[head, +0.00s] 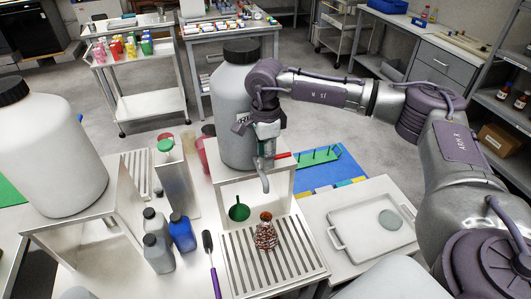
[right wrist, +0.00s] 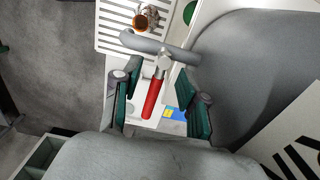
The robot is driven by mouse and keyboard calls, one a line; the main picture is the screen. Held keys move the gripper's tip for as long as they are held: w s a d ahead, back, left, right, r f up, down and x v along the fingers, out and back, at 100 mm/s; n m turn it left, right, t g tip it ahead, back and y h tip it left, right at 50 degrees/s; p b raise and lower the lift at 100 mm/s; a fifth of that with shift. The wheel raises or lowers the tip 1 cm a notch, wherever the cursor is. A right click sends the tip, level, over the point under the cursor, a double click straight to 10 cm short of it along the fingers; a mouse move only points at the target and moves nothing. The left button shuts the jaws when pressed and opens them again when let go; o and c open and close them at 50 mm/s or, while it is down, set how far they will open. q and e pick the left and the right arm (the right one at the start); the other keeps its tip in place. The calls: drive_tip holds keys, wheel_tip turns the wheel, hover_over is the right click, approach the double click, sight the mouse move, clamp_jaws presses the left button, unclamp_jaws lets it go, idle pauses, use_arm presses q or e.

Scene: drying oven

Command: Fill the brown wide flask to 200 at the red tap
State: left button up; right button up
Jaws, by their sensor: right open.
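The brown wide flask (head: 265,234) stands upright on the slatted drip grate, below the curved spout (head: 264,179) of the tap. Its open brown mouth also shows in the right wrist view (right wrist: 142,21); its fill level and marks are too small to read. The tap's red handle (head: 283,155) points right in the head view. In the right wrist view the red handle (right wrist: 152,98) lies between the fingers of my right gripper (right wrist: 157,80), with gaps on both sides. My right gripper (head: 262,146) is open at the tap. No water stream is visible. My left gripper is out of view.
A large grey container (head: 232,100) stands behind the tap. Grey and blue bottles (head: 182,232), a green funnel (head: 239,211) and a purple-handled tool (head: 212,265) are left of the flask. A white tray (head: 345,236) lies at the right.

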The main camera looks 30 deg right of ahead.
wheel_tip(320, 180, up, 12)
idle(0.5)
